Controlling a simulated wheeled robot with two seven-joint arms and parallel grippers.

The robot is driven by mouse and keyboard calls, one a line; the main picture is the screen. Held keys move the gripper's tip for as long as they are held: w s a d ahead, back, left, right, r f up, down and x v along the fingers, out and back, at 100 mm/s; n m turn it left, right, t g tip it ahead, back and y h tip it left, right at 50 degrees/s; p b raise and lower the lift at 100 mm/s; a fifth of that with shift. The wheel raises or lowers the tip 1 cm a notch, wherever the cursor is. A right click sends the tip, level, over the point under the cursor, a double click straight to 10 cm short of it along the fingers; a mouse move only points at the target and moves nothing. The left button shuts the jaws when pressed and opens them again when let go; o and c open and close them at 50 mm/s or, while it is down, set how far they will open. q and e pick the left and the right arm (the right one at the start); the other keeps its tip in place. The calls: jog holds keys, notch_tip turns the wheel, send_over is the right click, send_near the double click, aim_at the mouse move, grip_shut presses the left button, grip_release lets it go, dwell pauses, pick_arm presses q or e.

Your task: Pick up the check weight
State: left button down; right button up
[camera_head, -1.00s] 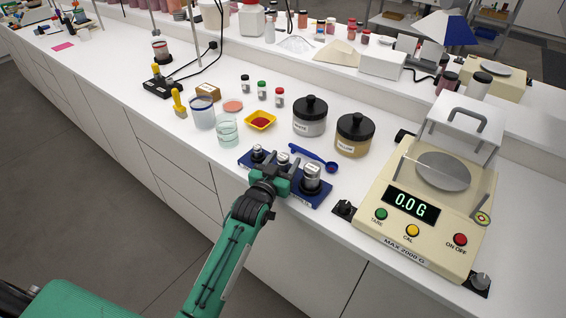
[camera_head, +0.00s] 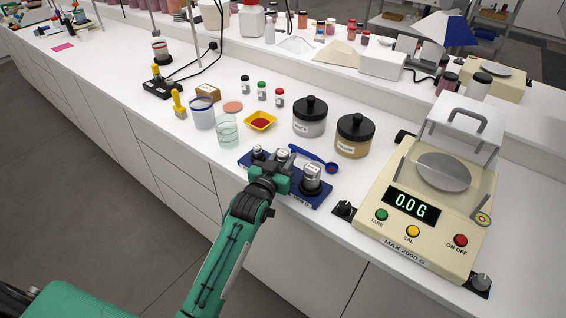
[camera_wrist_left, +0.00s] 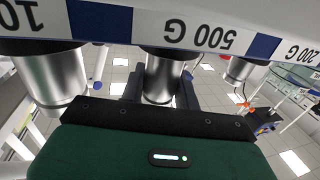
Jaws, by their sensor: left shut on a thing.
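A blue rack (camera_head: 322,197) near the counter's front edge carries three silver weights in a row. The small weight (camera_head: 257,151) is at the left and the largest weight (camera_head: 311,177) at the right. My left gripper (camera_head: 281,168) is shut on the middle check weight (camera_head: 282,154), whose top shows above the jaws. In the left wrist view, which looks upside down, this check weight (camera_wrist_left: 160,80) is between the dark fingers, by the "500 G" label. The other weights stand clear on either side. Whether its base touches the rack is hidden. My right gripper is not in view.
A balance (camera_head: 425,215) reading 0.0 G stands to the right with an empty pan. A blue spoon (camera_head: 312,158) lies behind the rack. Two black-lidded jars (camera_head: 309,116) (camera_head: 354,135), a yellow tray (camera_head: 260,121) and a glass beaker (camera_head: 227,131) stand farther back.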

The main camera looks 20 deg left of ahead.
pick_arm(q)
notch_tip(320, 180, up, 18)
jog(key=b, duration=0.1)
jog(key=s+a+f+n+y, duration=0.1)
jog(key=s+a+f+y, duration=0.1)
jog(key=s+f, duration=1.85)
notch_tip(320, 180, up, 21)
jog(key=m+h, duration=0.1)
jog(key=h, duration=0.1)
send_over(283, 152)
